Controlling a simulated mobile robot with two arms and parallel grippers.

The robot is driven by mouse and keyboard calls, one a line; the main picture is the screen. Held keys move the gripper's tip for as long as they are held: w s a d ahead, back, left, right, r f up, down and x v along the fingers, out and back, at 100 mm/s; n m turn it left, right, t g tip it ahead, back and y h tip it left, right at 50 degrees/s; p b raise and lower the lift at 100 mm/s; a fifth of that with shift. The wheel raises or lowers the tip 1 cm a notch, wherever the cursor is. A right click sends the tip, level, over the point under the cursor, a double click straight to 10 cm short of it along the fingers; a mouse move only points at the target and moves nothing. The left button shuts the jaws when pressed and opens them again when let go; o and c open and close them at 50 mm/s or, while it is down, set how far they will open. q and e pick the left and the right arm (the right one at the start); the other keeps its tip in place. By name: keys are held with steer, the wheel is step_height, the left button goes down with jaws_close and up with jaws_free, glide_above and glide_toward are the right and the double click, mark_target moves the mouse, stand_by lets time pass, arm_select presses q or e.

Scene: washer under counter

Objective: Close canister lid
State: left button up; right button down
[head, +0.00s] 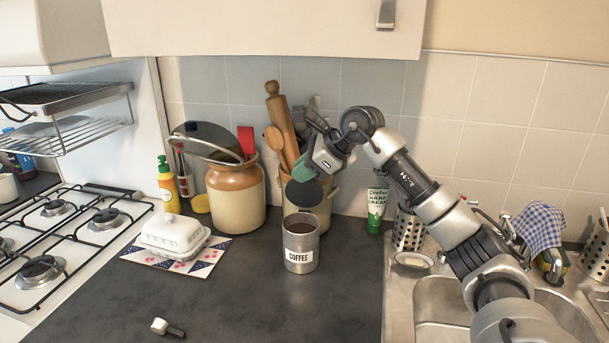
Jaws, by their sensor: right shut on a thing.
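The metal coffee canister (301,255) stands upright on the dark counter, its open top showing dark brown contents. Its dark round lid (304,194) is tilted up above the canister's rim, with the opening uncovered. My right gripper (304,168) reaches in from the right, above the canister, and is shut on the lid; the exact contact is hard to see. Whether the lid touches the canister's back edge cannot be told. My left gripper is not in view.
A utensil crock (328,205) stands close behind the canister. A large brown-and-cream jar (236,208) and a white butter dish (173,236) are to the left. A hand cream tube (376,208) and the sink (440,300) are to the right. The front counter is mostly clear.

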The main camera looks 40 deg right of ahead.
mark_target(300, 187)
steer(key=shift+s+a+f+n+t+h+b, duration=0.35)
steer(key=shift+s+a+t+b, duration=0.2)
steer(key=shift+b, duration=0.5)
steer(key=shift+s+a+f+n+t+h+b, duration=0.3)
steer(key=shift+s+a+t+h+b, duration=0.2)
steer(key=shift+b, duration=0.55)
steer(key=shift+s+a+f+n+t+h+b, duration=0.3)
steer(key=shift+s+a+t+b, duration=0.25)
steer(key=shift+b, duration=0.5)
steer(key=shift+r, duration=0.1)
steer(key=c, duration=1.3)
jaws_free()
steer(key=b+v, duration=0.1)
steer(key=v, duration=0.9)
steer(key=shift+s+r, duration=0.3)
steer(key=shift+r, duration=0.05)
